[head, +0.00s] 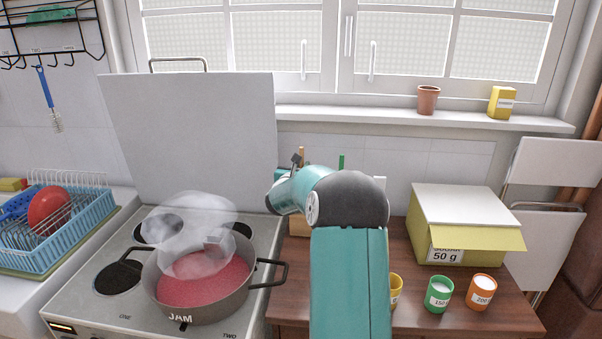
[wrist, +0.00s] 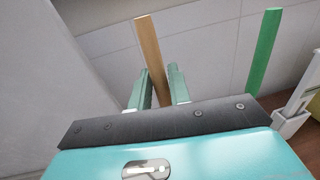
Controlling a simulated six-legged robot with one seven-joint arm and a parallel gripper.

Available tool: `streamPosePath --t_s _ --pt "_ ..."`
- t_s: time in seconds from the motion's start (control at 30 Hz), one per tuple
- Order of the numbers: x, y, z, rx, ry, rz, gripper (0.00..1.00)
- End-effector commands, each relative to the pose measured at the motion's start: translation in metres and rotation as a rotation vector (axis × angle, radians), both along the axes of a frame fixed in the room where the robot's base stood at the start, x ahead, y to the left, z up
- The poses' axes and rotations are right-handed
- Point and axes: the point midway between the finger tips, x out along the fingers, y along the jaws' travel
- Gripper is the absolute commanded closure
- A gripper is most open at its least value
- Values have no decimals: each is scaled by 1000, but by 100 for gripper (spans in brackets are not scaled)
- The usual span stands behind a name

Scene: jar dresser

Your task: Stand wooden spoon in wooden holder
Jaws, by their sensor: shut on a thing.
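The wooden spoon shows as a plain tan handle (wrist: 158,60) in the wrist view, between the two teal fingers of my gripper (wrist: 160,84), which is shut on it. The handle points up and leans slightly left; its lower end is hidden behind the gripper body. In the head view a short tip of the handle (head: 301,155) shows above my gripper (head: 296,164). The wooden holder (head: 298,223) is mostly hidden behind my arm, with only a tan part showing on the counter below the gripper. I cannot tell whether the spoon is inside it.
A green handle (wrist: 264,50) stands upright to the right. A pot of red jam (head: 205,285) steams on the stove at left. A yellow sugar box (head: 465,220), a green cup (head: 438,295) and an orange cup (head: 481,291) stand right of my arm.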

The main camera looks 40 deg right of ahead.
Motion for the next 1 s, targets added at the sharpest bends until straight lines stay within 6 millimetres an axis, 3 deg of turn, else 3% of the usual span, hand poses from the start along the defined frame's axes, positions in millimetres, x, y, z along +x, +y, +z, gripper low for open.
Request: streamPosePath --t_s 0.1,0.43,0.47,0.57,0.9,1.0 --pt "1 0 -17 1 2 1 100" --pt "0 0 -20 1 0 0 100" --pt "0 0 -21 1 0 0 79" --pt "0 0 -20 1 0 0 59" --pt "0 0 -17 0 -1 0 59" --pt "-4 8 -17 0 0 1 59"
